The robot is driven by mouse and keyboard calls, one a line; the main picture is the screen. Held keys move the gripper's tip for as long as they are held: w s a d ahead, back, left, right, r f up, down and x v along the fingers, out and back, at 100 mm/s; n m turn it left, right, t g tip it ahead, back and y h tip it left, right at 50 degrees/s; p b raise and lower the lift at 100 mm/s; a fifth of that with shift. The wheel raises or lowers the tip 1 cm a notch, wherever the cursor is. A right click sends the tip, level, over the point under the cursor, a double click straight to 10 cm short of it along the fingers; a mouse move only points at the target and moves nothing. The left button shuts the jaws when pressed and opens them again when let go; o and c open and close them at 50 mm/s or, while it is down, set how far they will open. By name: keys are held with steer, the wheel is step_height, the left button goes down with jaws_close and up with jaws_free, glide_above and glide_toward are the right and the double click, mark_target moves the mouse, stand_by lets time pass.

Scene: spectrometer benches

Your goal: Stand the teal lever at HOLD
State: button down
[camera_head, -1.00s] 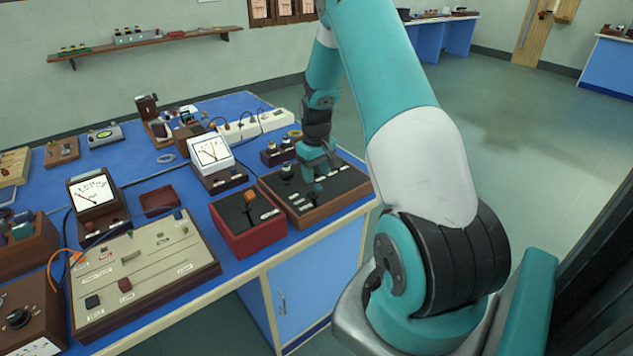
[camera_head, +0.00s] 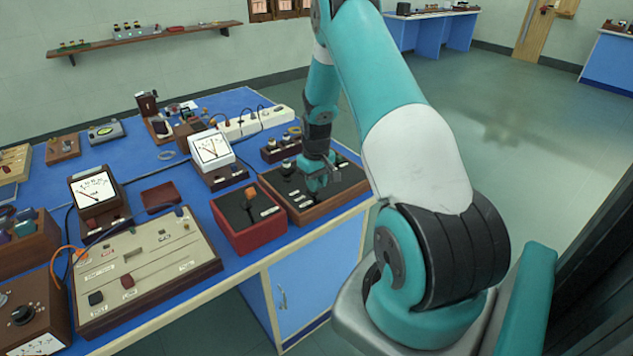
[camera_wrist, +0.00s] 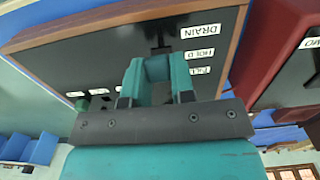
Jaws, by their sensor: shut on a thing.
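The wooden-framed box (camera_head: 330,208) with a black top stands at the right end of the blue bench. My gripper (camera_wrist: 157,75) is shut on the teal lever (camera_wrist: 157,66), which shows only partly between the fingers. The fingers are close to the panel beside HOLD and FILL; I cannot tell the lever's exact position. In the head view my gripper (camera_head: 318,180) hides the lever.
A red box (camera_head: 249,232) with an orange-knobbed lever stands just left of the wooden-framed box. A white-faced meter (camera_head: 210,150) and small dark knobs are behind. A beige panel (camera_head: 145,265) lies further left. Open floor is right of the bench.

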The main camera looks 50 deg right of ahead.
steer(key=w+g, duration=0.1)
steer(key=g, duration=0.1)
steer(key=w+g+y, duration=0.1)
steer(key=g, duration=0.1)
steer(key=shift+w+d+b, duration=0.15)
steer(key=shift+d+b, duration=0.15)
steer(key=shift+b, duration=0.05)
steer(key=shift+w+r+g, duration=0.1)
steer(key=shift+w+g, duration=0.2)
steer(key=shift+g, duration=0.4)
steer(key=c, duration=1)
jaws_free()
steer(key=shift+o, duration=0.2)
steer(key=shift+r, duration=0.1)
